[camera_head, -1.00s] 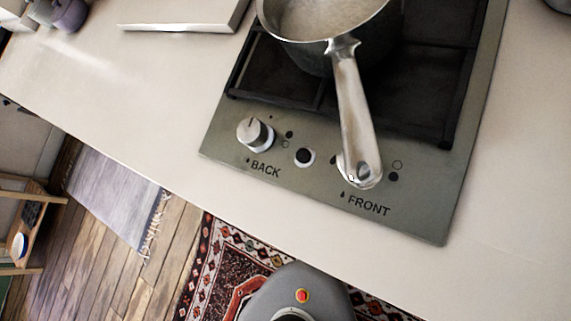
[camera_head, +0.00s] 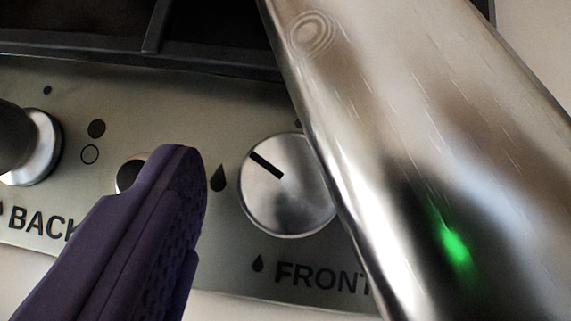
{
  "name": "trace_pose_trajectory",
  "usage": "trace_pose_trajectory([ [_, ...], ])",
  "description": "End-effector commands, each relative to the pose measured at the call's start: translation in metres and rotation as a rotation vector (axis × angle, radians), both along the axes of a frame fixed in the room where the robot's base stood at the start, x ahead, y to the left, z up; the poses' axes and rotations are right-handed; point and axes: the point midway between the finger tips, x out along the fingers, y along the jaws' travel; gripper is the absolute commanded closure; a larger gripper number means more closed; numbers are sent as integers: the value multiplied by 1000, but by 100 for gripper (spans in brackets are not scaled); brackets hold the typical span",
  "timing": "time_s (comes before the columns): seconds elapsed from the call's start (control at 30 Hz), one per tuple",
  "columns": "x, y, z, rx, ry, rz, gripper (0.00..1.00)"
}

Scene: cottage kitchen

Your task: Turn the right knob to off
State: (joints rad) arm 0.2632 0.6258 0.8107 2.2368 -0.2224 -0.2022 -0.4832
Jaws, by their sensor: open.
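The right knob (camera_head: 280,198), a round silver knob above the word FRONT, sits on the grey-green control panel (camera_head: 225,265). Its black mark points to the upper left, not straight up. The shiny pan handle (camera_head: 400,150) hangs close to the camera and covers the knob's right edge. One purple finger of my gripper (camera_head: 178,190) shows left of the knob, its tip apart from it in the picture. The other finger is not seen. My gripper is open, with nothing seen held.
The left knob (camera_head: 35,148), by the word BACK, is at the left edge. A small round black-and-white button (camera_head: 130,173) is partly behind my finger. The dark pan grate (camera_head: 210,50) runs along the top. The pan handle blocks the right side.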

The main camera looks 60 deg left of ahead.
Motion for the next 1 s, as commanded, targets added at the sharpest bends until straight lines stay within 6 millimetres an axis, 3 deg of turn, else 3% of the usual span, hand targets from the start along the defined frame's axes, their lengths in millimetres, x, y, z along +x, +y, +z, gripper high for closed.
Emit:
trace_pose_trajectory([
  [0.13, 0, 0, 1, 0, 0, 0, 41],
  [0.3, 0, 0, 1, 0, 1, -1, 80],
  [0.4, 0, 0, 1, -1, 1, -1, 97],
  [0.73, -1, 0, -2, -3, -2, -53, 97],
  [1.0, -4, 4, -3, -1, -8, -219, 97],
])
